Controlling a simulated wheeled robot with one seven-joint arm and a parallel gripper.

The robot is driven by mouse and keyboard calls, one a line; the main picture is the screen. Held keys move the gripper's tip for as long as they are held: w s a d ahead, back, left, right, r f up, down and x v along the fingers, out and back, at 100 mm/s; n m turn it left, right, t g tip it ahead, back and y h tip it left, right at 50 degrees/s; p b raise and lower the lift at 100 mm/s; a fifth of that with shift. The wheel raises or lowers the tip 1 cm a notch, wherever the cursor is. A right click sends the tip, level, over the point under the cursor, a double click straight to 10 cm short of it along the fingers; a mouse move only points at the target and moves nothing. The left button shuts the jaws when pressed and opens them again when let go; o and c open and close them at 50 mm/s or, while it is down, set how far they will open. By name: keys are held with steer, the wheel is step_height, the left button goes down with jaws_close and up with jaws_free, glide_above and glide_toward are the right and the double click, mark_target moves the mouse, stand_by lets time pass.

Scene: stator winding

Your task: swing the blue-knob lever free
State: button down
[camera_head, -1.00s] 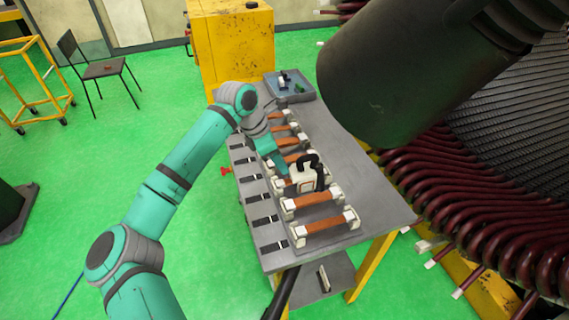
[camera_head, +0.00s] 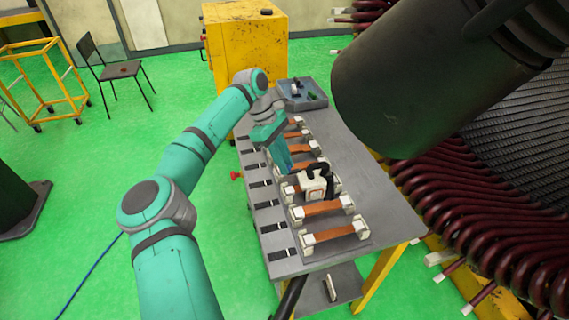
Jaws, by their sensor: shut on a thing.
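My gripper (camera_head: 313,183) is a pale block with dark curved fingers at the end of my teal arm. It sits low over the row of clamp fixtures on the grey bench. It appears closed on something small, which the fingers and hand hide. I cannot make out a blue knob or the lever itself. Copper-coloured bars (camera_head: 323,208) lie in the fixtures on both sides of the gripper, each between pale end blocks (camera_head: 308,240).
The grey bench (camera_head: 375,185) has free room on its right. A blue-grey tray (camera_head: 303,96) with small items stands at its far end, before a yellow cabinet (camera_head: 247,48). A large dark cylinder (camera_head: 430,90) and dark red coils (camera_head: 455,205) crowd the right.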

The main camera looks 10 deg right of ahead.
stand_by(0.4)
steer(key=c, duration=1.6)
jaws_free()
steer(key=v, duration=1)
steer(key=shift+w+r, duration=0.15)
steer(key=shift+r, duration=0.25)
steer(key=shift+d, duration=0.1)
